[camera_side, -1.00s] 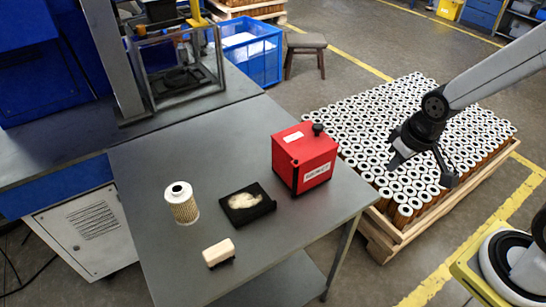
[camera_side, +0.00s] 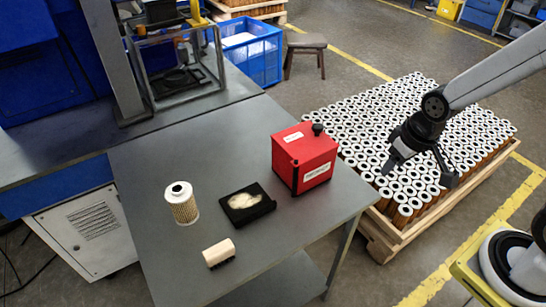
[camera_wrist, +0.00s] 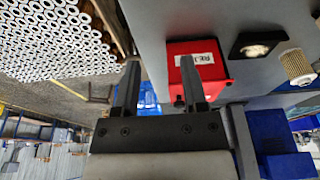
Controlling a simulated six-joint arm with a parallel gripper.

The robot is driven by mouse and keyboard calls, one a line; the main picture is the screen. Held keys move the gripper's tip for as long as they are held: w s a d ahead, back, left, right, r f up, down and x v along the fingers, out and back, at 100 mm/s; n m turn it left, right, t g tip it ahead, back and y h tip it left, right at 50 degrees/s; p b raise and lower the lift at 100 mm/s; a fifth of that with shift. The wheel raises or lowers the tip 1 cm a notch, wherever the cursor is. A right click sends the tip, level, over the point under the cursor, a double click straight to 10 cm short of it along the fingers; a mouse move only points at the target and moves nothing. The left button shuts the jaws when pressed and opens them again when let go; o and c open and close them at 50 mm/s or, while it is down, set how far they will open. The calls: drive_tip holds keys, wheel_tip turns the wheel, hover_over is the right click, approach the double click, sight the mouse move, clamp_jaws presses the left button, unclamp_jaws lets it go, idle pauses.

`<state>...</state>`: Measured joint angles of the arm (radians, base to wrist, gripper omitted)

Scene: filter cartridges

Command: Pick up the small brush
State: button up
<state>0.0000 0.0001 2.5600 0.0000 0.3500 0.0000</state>
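The small brush (camera_side: 219,252) has a pale wooden block and dark bristles facing down. It lies near the front edge of the grey table (camera_side: 165,265) in the side view. I cannot make it out in the wrist view. My gripper (camera_side: 420,172) is to the right of the table, above the pallet of cartridges and well apart from the brush. In the wrist view, my gripper's two fingers (camera_wrist: 158,75) stand apart with nothing between them, so it is open and empty.
A red box (camera_side: 304,158) with a black knob stands at the table's right edge. A black tray (camera_side: 262,211) with pale fluff and a filter cartridge (camera_side: 182,204) stand behind the brush. A wooden pallet (camera_side: 385,238) full of cartridges is on the floor. The table's front is clear.

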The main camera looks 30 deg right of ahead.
drive_tip(key=shift+o, duration=1.4)
drive_tip(key=n+g+y, duration=0.3)
drive_tip(key=n+y, duration=0.2)
drive_tip(key=n, duration=1.3)
hover_over(217, 250)
drive_tip(key=d, duration=0.2)
wheel_tip(217, 250, down, 10)
drive_tip(key=shift+w+f, duration=0.1)
drive_tip(key=shift+a+f+h, duration=0.15)
drive_tip(key=shift+a+f, duration=0.1)
drive_tip(key=shift+f, duration=0.35)
drive_tip(key=shift+a+f+h, duration=0.15)
drive_tip(key=shift+a+f, duration=0.1)
drive_tip(key=shift+f, duration=0.3)
drive_tip(key=shift+x, duration=2.6)
